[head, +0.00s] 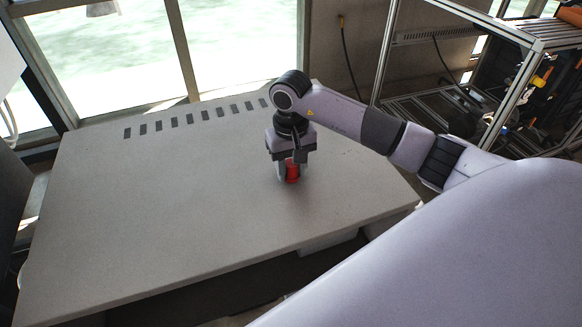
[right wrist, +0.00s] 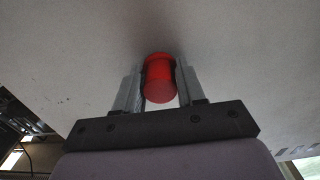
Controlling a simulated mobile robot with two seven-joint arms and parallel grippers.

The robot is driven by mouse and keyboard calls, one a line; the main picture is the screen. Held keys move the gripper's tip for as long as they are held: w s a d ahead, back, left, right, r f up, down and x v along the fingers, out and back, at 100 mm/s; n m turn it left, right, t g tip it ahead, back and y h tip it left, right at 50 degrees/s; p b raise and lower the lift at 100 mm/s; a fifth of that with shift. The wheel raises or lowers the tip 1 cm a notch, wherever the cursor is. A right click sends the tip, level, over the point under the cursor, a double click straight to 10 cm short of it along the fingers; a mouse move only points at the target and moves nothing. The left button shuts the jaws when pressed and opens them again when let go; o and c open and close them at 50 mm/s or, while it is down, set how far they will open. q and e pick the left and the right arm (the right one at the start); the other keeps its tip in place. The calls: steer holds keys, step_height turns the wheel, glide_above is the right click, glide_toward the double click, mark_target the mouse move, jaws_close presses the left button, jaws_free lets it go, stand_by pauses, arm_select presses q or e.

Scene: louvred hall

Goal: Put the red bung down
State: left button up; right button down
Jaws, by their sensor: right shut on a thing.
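The red bung (head: 292,172) is between the fingers of my right gripper (head: 287,174), over the right part of the grey table (head: 150,215). In the right wrist view the bung (right wrist: 159,78) is a short red cylinder with a wider band at its far end. Both fingers of my right gripper (right wrist: 158,85) close on its sides. The gripper points down at the tabletop. The bung is at or very near the surface; I cannot tell whether it touches. My left gripper is not in view.
The tabletop around my right gripper is bare. A row of dark slots (head: 190,119) runs along the table's back edge, below large windows. A metal-framed rack (head: 500,90) with equipment stands at the back right. A pale box (head: 328,243) shows under the table's front edge.

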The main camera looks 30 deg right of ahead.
steer(key=shift+f, duration=0.2)
steer(key=shift+f, duration=0.15)
steer(key=c, duration=0.7)
jaws_free()
steer(key=shift+o, duration=0.2)
steer(key=shift+r, duration=0.35)
step_height(320, 180, up, 12)
steer(key=shift+f, duration=0.2)
